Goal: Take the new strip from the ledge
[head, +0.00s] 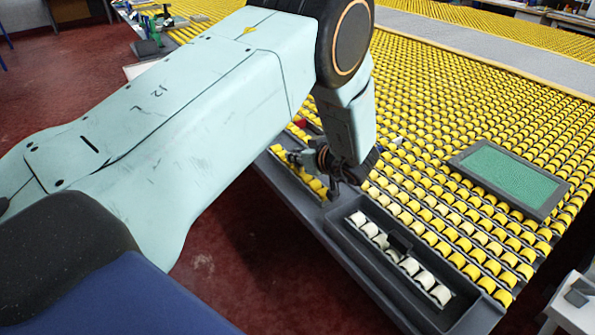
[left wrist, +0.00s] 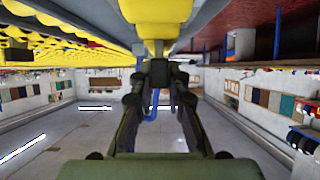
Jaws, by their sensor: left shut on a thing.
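My left arm reaches across the head view to the table edge, and my left gripper (head: 338,172) is low over the grey ledge (head: 283,188) there. In the left wrist view my left gripper (left wrist: 160,75) has its fingers closed together at the tips, shut on a small dark thing. A yellow roller (left wrist: 155,12) shows close beyond the fingertips. My right gripper is in neither view.
A dark tray (head: 352,238) with several white rollers lies along the table edge, right of the gripper. Yellow rollers (head: 470,110) cover the table. A grey-framed green pad (head: 512,174) lies on them. Red floor (head: 215,260) is clear below the ledge.

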